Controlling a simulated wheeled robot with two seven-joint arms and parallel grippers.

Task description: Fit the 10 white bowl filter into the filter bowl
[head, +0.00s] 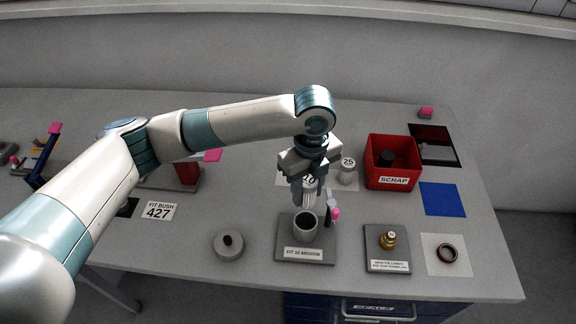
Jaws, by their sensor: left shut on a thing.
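The white bowl filter (309,196) is upright in my left gripper (310,188), which is shut on it. Part of a "10" mark shows between the fingers. The filter bowl (306,236) is a grey cup with a dark open mouth, standing on a grey plate with a label that seems to read "FIT 10 MICRON". The filter hangs just above and behind the bowl's mouth in the picture; I cannot tell whether its lower end touches the rim. My right gripper is not in view.
A white filter marked 25 (347,174) stands behind right, beside the red scrap bin (393,178). A grey lid with black knob (229,250) lies left of the bowl. A pink-tipped tool (335,213) stands close right. A brass fitting (388,240) sits farther right.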

